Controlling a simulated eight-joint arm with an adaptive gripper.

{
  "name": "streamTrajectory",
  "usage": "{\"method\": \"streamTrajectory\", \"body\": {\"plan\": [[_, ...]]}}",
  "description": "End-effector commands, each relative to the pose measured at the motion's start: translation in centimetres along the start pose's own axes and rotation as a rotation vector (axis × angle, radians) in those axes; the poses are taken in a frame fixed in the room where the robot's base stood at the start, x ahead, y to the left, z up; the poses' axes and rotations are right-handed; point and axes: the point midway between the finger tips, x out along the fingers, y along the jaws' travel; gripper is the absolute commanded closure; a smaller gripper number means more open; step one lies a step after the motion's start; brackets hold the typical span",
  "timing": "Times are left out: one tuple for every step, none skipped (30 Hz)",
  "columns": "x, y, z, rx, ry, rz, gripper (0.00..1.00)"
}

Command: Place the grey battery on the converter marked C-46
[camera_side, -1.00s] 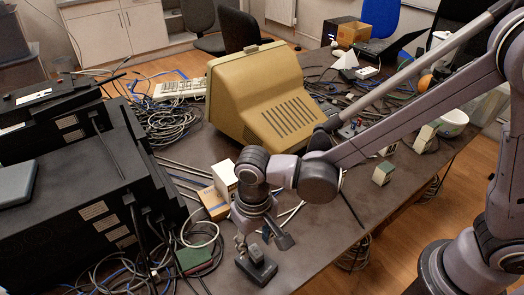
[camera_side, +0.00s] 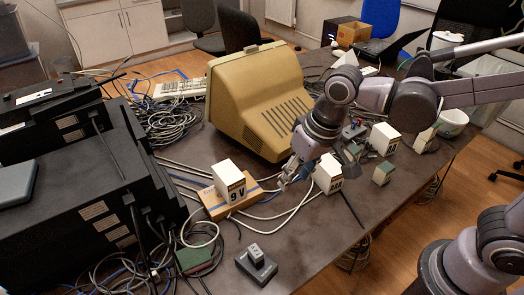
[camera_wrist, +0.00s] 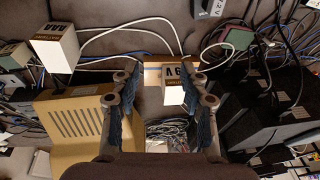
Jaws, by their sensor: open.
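A small grey block (camera_side: 254,251), which looks like the grey battery, sits on a low black device (camera_side: 257,267) near the table's front edge. The block also shows at the top of the wrist view (camera_wrist: 212,7). I cannot read C-46 on the device, so I cannot tell whether it is the named converter. My gripper (camera_side: 288,174) is open and empty, above the table, behind and to the right of the block and clear of it. In the wrist view its two fingers (camera_wrist: 161,78) stand wide apart.
A white block marked 9 V (camera_side: 227,177) stands on a tan box (camera_side: 213,206) left of my gripper. Another white block (camera_side: 327,176) is just right of it. A beige monitor (camera_side: 262,95) stands behind. Black equipment (camera_side: 70,215) and cables fill the left side.

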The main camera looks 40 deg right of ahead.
Motion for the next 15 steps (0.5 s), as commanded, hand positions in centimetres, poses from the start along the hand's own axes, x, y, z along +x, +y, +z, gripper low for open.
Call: {"method": "streamTrajectory", "body": {"plan": [[-0.7, 2.0, 0.1, 0.008, 0.038, -0.002, 0.55], [-1.1, 2.9, 0.2, 0.006, 0.061, -0.003, 0.55], [-1.5, 4.2, 0.3, 0.005, 0.092, -0.002, 0.55], [-1.9, 5.1, 0.3, 0.004, 0.116, -0.001, 0.55], [-2.1, 6.0, 0.5, 0.003, 0.138, 0.002, 0.55], [-2.5, 7.2, 0.7, 0.0, 0.17, 0.007, 0.55], [-2.7, 8.1, 0.9, -0.002, 0.193, 0.012, 0.55], [-3.0, 8.9, 1.1, -0.004, 0.216, 0.018, 0.55], [-3.2, 9.9, 1.4, -0.007, 0.245, 0.027, 0.55], [-3.4, 10.7, 1.6, -0.009, 0.265, 0.034, 0.55], [-3.5, 11.3, 1.8, -0.011, 0.285, 0.042, 0.55], [-3.6, 12.1, 2.1, -0.015, 0.308, 0.052, 0.55], [-3.7, 12.6, 2.3, -0.018, 0.323, 0.06, 0.55], [-3.8, 13.1, 2.4, -0.019, 0.337, 0.067, 0.55], [-3.9, 13.6, 2.6, -0.023, 0.353, 0.075, 0.55]]}}
